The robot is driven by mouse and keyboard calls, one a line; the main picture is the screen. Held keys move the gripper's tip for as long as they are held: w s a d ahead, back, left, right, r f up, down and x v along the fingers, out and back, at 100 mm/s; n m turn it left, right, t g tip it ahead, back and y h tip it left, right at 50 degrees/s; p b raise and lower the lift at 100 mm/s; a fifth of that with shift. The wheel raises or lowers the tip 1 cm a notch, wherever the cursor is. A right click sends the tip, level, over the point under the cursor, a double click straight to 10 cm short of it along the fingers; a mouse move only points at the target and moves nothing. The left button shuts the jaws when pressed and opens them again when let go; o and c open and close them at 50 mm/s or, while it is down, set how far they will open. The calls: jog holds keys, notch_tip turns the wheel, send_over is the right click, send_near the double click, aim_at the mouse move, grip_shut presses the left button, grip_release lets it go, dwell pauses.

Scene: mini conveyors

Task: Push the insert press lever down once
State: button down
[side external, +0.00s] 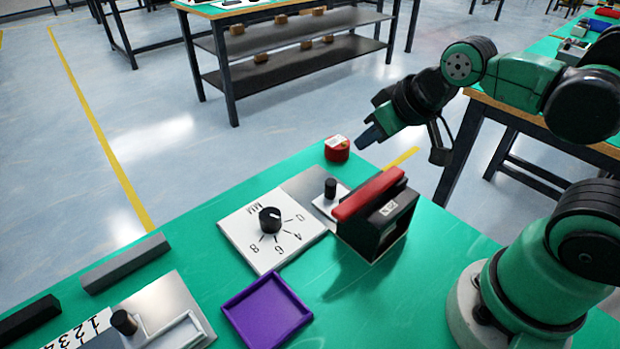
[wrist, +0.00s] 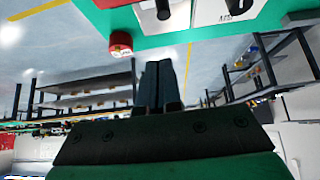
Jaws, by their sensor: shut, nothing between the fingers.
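A black block (side external: 392,229) with a red bar (side external: 368,194) along its top stands near the table's far edge; the bar looks like the press lever, though I cannot be sure. A small label sits on the block's face. My gripper (side external: 366,139) is shut and empty, held in the air above and beyond the red bar, not touching it. In the wrist view the two dark fingers (wrist: 160,84) lie together with nothing between them.
A red round button (side external: 337,149) sits at the table corner; it also shows in the wrist view (wrist: 121,44). A dial plate (side external: 240,233), a small plate with a black knob (side external: 331,188) and a purple tray (side external: 266,312) are nearby.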

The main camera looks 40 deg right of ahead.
dwell(0.4)
jog(key=shift+s+d+g, duration=0.1)
jog(key=shift+s+g, duration=0.2)
jog(key=shift+g, duration=0.1)
jog(key=s+r+g+y, duration=0.1)
jog(key=y, duration=0.1)
jog(key=s+a+r+n+g+y, duration=0.1)
jog(key=y, duration=0.1)
jog(key=shift+s+a+r+n+y, duration=0.1)
jog(key=shift+s+r+n+y, duration=0.15)
jog(key=shift+r+n+y, duration=0.1)
jog(key=r+y, duration=0.1)
jog(key=a+r+n+y, duration=0.1)
jog(key=r, duration=0.1)
jog(key=s+r+n+y, duration=0.1)
jog(key=shift+a+r+n+g+y, duration=0.2)
jog(key=shift+r+n+g+y, duration=0.1)
jog(key=shift+r+y, duration=0.1)
send_near(357, 193)
jog(key=shift+a+r+x, duration=0.1)
jog(key=shift+r+x, duration=0.05)
jog(key=shift+x, duration=1.15)
jog(key=shift+a+r+x, duration=0.1)
jog(key=shift+x, duration=1.15)
jog(key=shift+w+f, duration=0.1)
jog(key=shift+w, duration=0.05)
jog(key=shift+f, duration=0.35)
